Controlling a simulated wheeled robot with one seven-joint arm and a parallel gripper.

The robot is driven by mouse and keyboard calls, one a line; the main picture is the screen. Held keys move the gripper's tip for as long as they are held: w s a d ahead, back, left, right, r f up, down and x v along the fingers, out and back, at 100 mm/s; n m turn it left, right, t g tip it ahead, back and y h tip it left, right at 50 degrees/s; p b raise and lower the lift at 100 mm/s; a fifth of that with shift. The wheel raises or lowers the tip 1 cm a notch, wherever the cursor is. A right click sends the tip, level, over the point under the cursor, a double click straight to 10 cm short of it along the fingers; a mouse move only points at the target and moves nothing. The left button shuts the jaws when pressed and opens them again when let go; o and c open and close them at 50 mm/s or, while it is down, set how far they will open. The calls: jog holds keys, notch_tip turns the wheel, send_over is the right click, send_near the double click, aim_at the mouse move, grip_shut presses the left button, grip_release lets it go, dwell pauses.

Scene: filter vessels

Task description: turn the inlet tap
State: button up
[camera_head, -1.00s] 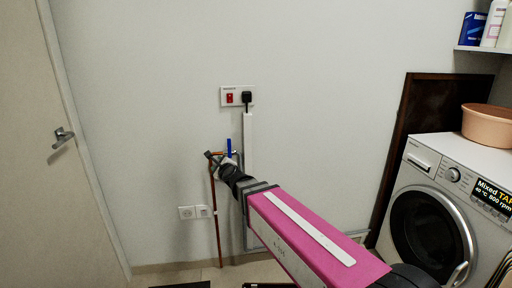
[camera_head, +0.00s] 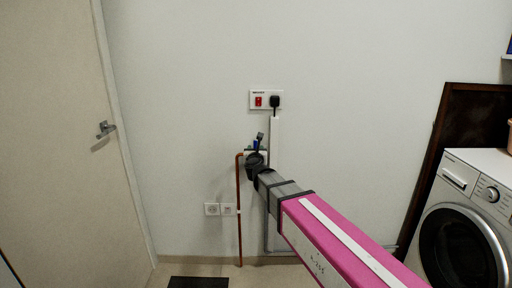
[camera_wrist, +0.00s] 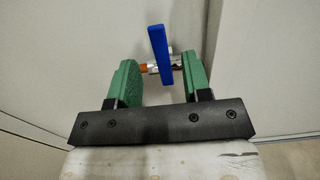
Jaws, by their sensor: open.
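The inlet tap has a blue lever (camera_wrist: 159,55), which stands nearly upright in the wrist view. Its metal body sits on a copper pipe, behind and below the lever. My gripper (camera_wrist: 158,82) is open, with one green jaw on each side of the lever and a clear gap on both sides. Whether the lever lies between the jaws in depth or just beyond them, I cannot tell. In the head view the blue lever (camera_head: 256,145) shows small above the end of my gripper (camera_head: 256,158), which hides most of the tap body.
A copper pipe (camera_head: 239,210) runs down the wall to the floor. A red switch and black plug (camera_head: 266,100) are above the tap, with sockets (camera_head: 220,209) lower left. A washing machine (camera_head: 466,220) stands right and a door (camera_head: 60,140) left. A dark mat (camera_head: 198,283) lies on the floor.

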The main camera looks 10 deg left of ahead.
aim_at(256, 145)
jog(key=x, duration=0.5)
jog(key=shift+w+a, duration=0.1)
jog(key=shift+w, duration=0.05)
grip_shut()
